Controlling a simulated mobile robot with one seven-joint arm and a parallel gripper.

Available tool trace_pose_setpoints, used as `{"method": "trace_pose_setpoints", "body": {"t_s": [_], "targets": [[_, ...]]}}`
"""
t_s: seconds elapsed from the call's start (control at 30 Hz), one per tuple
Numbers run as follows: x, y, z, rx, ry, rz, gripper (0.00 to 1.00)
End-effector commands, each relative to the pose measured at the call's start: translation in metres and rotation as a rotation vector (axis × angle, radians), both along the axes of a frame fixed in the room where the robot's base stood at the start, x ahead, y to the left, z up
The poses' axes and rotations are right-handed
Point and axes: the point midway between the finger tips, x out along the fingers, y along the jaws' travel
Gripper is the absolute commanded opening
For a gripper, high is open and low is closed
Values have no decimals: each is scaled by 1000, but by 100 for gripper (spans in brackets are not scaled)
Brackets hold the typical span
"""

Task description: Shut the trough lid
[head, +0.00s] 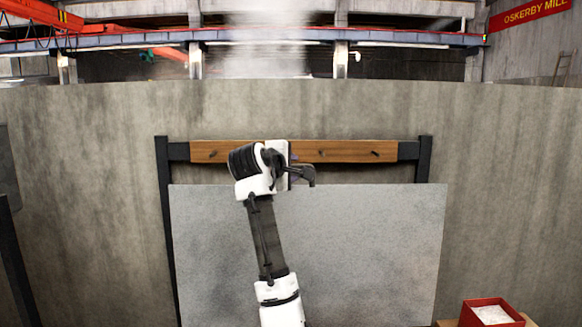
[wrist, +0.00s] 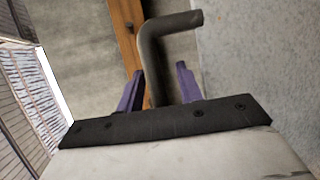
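My gripper (wrist: 159,72) shows two purple fingers spread apart in the wrist view. A dark grey bent bar (wrist: 150,50), like a handle, stands between them and turns to the right at its top. A thin gap shows between the bar and the left finger; contact on the right is unclear. In the head view a dark hooked shape (head: 304,174) sits beside my wrist, but the fingertips are hard to make out. A large flat grey panel (head: 365,250) lies below my wrist. It may be the trough lid; I cannot tell how far open it is.
A wooden beam (head: 345,151) with dark pegs runs between black posts (head: 425,158) against a concrete wall (head: 90,200). A red box (head: 492,301) with white contents is at lower right. A dark post (head: 15,260) stands at the left edge.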

Motion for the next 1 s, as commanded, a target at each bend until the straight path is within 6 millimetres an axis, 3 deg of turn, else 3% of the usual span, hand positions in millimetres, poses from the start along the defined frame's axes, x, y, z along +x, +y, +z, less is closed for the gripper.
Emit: {"method": "trace_pose_setpoints", "body": {"t_s": [0.07,0.37,0.77,1.0], "targets": [[0,0,0,0,0,0,36],[0,0,0,0,0,0,0],[-4,0,-1,0,-9,0,0],[-23,0,-4,0,-65,0,0]]}}
